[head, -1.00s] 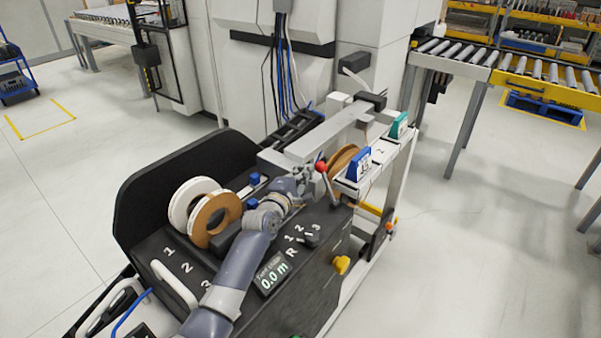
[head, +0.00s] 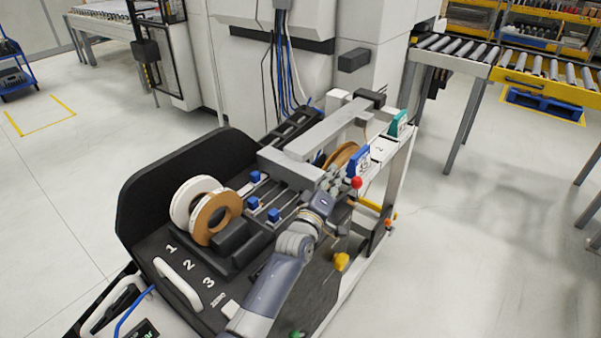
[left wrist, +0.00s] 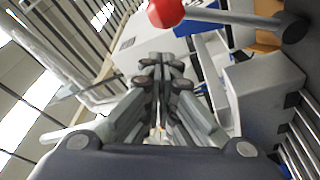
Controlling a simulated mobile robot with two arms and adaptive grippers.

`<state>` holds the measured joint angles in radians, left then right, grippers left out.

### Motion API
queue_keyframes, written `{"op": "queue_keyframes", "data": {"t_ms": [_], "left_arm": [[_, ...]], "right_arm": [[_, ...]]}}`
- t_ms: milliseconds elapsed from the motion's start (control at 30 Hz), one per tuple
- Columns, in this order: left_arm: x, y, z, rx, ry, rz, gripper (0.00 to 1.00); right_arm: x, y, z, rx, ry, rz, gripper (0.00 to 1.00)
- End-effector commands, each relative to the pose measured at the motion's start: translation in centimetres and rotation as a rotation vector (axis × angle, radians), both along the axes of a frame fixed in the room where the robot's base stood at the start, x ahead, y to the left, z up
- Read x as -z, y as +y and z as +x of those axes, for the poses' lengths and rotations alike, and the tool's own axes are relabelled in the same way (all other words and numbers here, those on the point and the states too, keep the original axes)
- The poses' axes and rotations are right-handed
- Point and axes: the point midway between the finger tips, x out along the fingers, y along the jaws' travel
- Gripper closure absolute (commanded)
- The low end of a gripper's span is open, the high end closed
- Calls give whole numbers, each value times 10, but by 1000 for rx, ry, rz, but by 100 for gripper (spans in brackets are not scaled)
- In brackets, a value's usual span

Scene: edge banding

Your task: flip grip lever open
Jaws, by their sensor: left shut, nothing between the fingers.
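The grip lever has a red ball knob (head: 356,183) on a short grey rod and sits by the grey arm of the black edge-banding unit. In the left wrist view the red knob (left wrist: 166,12) is at the top, and its rod runs right to a dark pivot. My left gripper (head: 336,183) is beside the knob, just left of it in the head view. In the left wrist view its fingers (left wrist: 160,66) are together with nothing between them, below the knob; I cannot tell whether they touch the lever. My right gripper is not in view.
White and brown tape rolls (head: 216,217) stand on the unit's left side. Blue clamps (head: 273,215) sit between them and my arm. A blue tag (head: 359,163) and a teal tag (head: 399,124) stand on the white rail behind the lever. Open floor lies to the right.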

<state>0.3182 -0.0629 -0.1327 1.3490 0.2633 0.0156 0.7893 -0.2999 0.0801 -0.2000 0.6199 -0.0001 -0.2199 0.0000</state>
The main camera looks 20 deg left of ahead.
Motion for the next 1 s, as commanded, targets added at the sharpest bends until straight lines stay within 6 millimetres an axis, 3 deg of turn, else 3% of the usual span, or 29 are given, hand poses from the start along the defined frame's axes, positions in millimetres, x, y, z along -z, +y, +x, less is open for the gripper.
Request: {"op": "queue_keyframes", "data": {"t_ms": [400,1000], "left_arm": [[6,-23,-9,1,-62,172,100],[7,-26,-9,1,-69,195,100]], "right_arm": [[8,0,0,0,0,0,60],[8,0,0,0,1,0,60]]}}
